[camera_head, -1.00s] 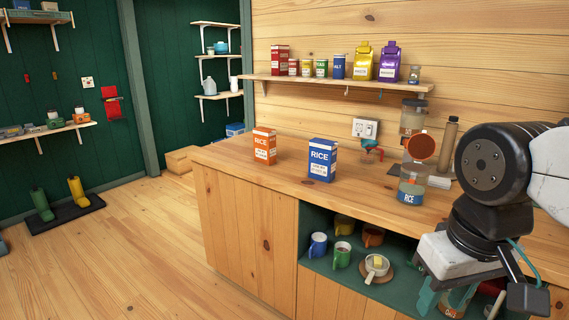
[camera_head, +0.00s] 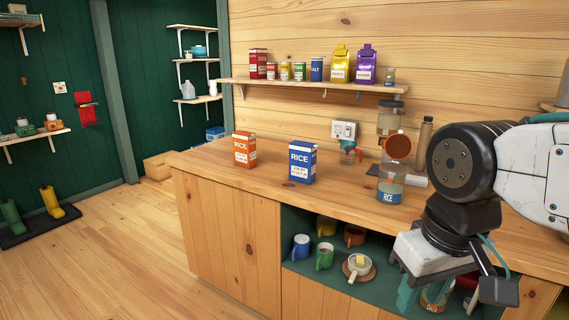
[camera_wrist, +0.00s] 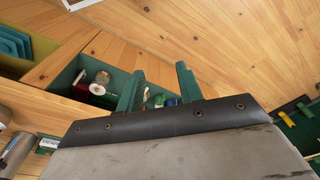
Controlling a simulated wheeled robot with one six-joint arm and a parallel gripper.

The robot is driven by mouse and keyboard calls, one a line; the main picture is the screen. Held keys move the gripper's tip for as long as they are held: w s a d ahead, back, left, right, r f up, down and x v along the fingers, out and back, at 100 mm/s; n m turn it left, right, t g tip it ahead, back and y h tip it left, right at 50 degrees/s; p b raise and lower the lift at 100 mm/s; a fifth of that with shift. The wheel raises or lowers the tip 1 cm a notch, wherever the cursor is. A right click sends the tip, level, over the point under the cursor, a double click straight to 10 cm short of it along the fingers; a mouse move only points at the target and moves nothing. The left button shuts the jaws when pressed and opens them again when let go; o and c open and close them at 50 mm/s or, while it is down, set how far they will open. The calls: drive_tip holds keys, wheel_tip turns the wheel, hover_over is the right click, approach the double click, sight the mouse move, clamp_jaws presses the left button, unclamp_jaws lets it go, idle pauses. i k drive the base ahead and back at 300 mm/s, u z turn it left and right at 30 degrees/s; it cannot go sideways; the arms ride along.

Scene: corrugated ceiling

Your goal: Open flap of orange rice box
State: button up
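The orange rice box (camera_head: 244,150) stands upright at the far left end of the wooden counter (camera_head: 215,165) in the head view. Its top looks flat, but it is too small to tell how its flap lies. A blue rice box (camera_head: 302,163) stands just to its right, a little nearer. My gripper (camera_head: 440,296) hangs at the lower right, in front of the counter and well away from both boxes. In the wrist view its two green fingers (camera_wrist: 160,88) are spread apart with nothing between them. The orange box does not show in the wrist view.
A clear rice jar (camera_head: 390,190) and a brown bottle (camera_head: 423,140) stand on the counter at right. A wall shelf (camera_head: 300,83) holds tins and cartons above. Mugs (camera_head: 325,256) sit in the green open compartment below. Wooden floor (camera_head: 120,250) is free at left.

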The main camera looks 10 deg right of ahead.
sight(244, 147)
drive_tip(key=k, duration=1.3)
drive_tip(key=u, duration=0.5)
drive_tip(key=i, duration=0.55)
drive_tip(key=u, duration=0.55)
drive_tip(key=i, duration=1.3)
drive_tip(key=z, duration=1)
drive_tip(key=i, duration=0.35)
drive_tip(key=z, duration=0.35)
